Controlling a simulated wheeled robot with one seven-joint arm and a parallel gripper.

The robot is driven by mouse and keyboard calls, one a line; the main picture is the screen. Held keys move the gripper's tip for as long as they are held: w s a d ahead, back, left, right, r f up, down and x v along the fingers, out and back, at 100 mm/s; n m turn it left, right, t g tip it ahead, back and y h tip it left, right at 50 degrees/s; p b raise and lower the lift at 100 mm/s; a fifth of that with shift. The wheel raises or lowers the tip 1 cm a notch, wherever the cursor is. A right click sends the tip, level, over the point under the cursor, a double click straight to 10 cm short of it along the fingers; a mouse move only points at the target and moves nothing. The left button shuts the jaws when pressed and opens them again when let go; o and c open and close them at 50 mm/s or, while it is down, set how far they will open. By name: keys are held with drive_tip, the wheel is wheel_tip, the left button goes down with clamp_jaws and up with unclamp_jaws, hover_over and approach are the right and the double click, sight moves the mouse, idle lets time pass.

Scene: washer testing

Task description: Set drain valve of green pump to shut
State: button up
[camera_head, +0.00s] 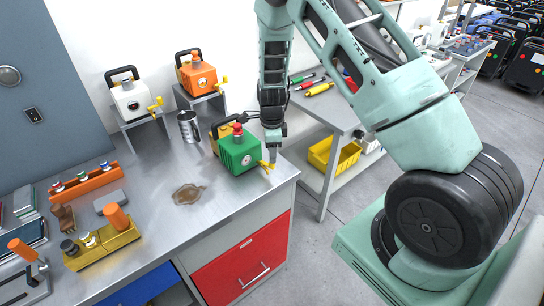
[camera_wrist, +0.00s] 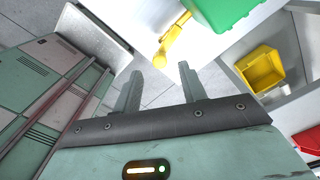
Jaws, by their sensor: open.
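The green pump (camera_head: 240,152) stands on the metal workbench near its right end, with a red cap on top and a black handle behind. Its yellow drain valve (camera_head: 266,166) sticks out low on the right side, near the bench edge. My gripper (camera_head: 272,158) points down right beside the valve. The yellow valve (camera_wrist: 170,42) lies just beyond the fingertips, and the green pump (camera_wrist: 222,10) is at the top. I cannot tell whether a finger touches the valve.
A white pump (camera_head: 133,100) and an orange pump (camera_head: 198,76) stand on raised stands behind. A metal can (camera_head: 188,126) is left of the green pump, and a brown spill (camera_head: 188,194) is in front. A cart with a yellow bin (camera_head: 335,153) stands to the right.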

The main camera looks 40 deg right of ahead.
drive_tip(key=shift+f+p, duration=0.4)
drive_tip(key=shift+f, duration=1.65)
clamp_jaws()
